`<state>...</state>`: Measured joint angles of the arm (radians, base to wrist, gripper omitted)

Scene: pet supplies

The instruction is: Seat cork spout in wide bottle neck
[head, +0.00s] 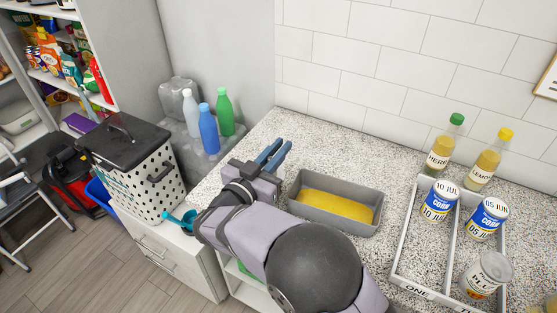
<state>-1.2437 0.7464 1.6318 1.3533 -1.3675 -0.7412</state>
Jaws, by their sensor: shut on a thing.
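My gripper (276,152) is over the back left part of the speckled counter, left of a grey tray, with its blue fingers pointing to the back right. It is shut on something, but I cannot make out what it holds. I cannot see a cork spout. Two labelled bottles of yellowish liquid stand upright at the back right, far from my gripper: a green-topped bottle (442,148) and a yellow-topped bottle (488,162). White (193,117), blue (208,133) and green (225,114) bottles stand at the back left. I cannot tell which is the wide-necked bottle.
The grey tray (303,213) holds something yellow. A divided white crate (404,233) at right carries several cans. A perforated white bin (136,186) with a black lid stands at left, with a teal scoop (178,222) near it.

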